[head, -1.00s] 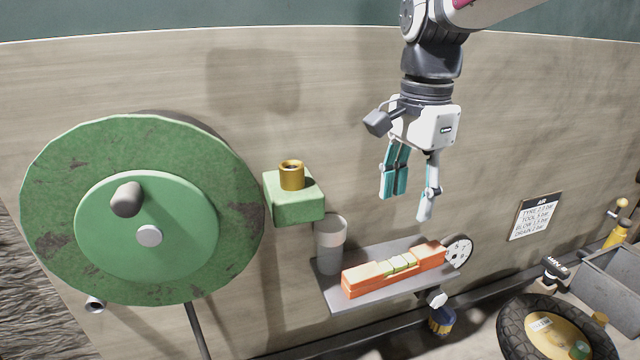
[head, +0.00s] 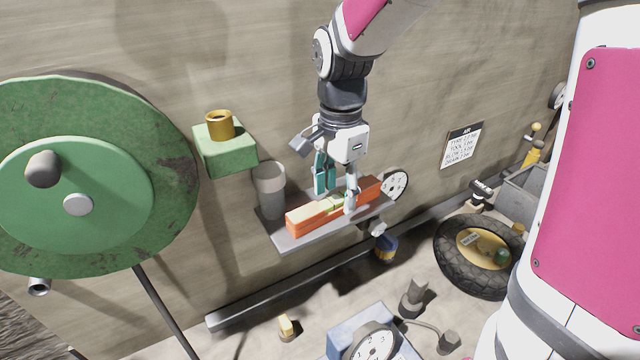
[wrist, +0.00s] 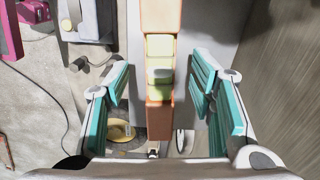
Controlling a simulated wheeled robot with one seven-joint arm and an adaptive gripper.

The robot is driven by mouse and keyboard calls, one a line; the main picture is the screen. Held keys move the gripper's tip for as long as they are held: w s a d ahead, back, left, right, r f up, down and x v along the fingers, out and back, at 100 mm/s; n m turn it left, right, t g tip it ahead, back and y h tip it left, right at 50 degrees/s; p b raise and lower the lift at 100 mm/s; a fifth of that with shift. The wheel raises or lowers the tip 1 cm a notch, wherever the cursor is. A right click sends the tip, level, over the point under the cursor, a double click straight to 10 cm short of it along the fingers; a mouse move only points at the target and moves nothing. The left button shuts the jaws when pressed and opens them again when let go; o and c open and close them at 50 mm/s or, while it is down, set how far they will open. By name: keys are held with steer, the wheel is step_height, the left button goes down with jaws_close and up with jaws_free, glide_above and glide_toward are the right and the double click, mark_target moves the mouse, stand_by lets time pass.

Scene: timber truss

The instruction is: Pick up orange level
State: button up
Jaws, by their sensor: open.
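The orange level (head: 304,219) is a long orange bar with pale yellow-green vials along its top. It lies on a small grey shelf (head: 284,243) fixed to the wall. My gripper (head: 337,199) is right above the level, pointing down, and hides part of its middle in the head view. In the wrist view the level (wrist: 160,118) runs lengthwise between the two open teal fingers (wrist: 160,108), with a gap on each side. The fingers hold nothing.
A grey cup (head: 270,190) stands at the shelf's left end and a white dial (head: 396,185) at its right end. A green block (head: 226,152) with a brass cup (head: 219,125) is up left. A large green wheel (head: 120,200) fills the left. A tyre (head: 450,262) lies below right.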

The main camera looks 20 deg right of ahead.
steer(key=shift+f, duration=1.05)
jaws_close()
